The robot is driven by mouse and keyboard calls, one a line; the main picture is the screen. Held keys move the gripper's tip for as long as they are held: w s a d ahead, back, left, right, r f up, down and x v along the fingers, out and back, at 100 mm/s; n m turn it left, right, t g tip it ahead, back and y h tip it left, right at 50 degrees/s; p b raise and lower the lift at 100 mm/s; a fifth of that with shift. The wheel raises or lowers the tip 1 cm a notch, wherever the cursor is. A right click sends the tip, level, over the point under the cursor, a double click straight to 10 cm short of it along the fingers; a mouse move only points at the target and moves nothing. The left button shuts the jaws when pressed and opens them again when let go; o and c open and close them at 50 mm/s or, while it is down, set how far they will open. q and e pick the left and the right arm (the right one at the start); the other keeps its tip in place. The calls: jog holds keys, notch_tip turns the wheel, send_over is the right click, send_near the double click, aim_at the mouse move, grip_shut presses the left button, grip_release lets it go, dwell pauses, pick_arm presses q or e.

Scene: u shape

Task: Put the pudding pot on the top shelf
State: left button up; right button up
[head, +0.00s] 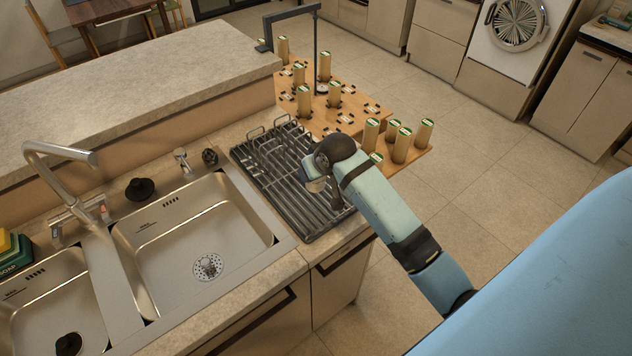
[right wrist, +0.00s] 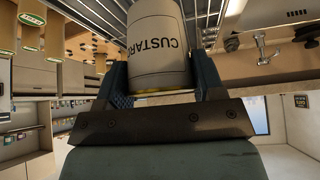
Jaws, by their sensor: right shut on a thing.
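The cream pot (right wrist: 158,35) with dark lettering that reads "CUSTAR" is in my right gripper (right wrist: 162,78) in the right wrist view. A blue finger lies on each side of it, and the gripper is shut on it. In the head view my right arm reaches in from the lower right, and its gripper (head: 314,172) is over the metal dish rack (head: 265,160). Only a small pale part there may be the pot; the wrist hides most of it. My left gripper is not in view. I cannot make out a top shelf for certain.
A double steel sink (head: 205,240) with a tap (head: 62,150) is left of the rack. Behind the rack, a wooden board (head: 345,118) carries several tan cylinders and a dark metal frame (head: 290,14). A long raised counter (head: 130,85) runs behind the sink. The floor at right is clear.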

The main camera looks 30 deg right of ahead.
aim_at(316, 184)
jog(key=shift+f, duration=2.85)
jog(key=shift+f, duration=0.1)
jog(key=o, duration=1)
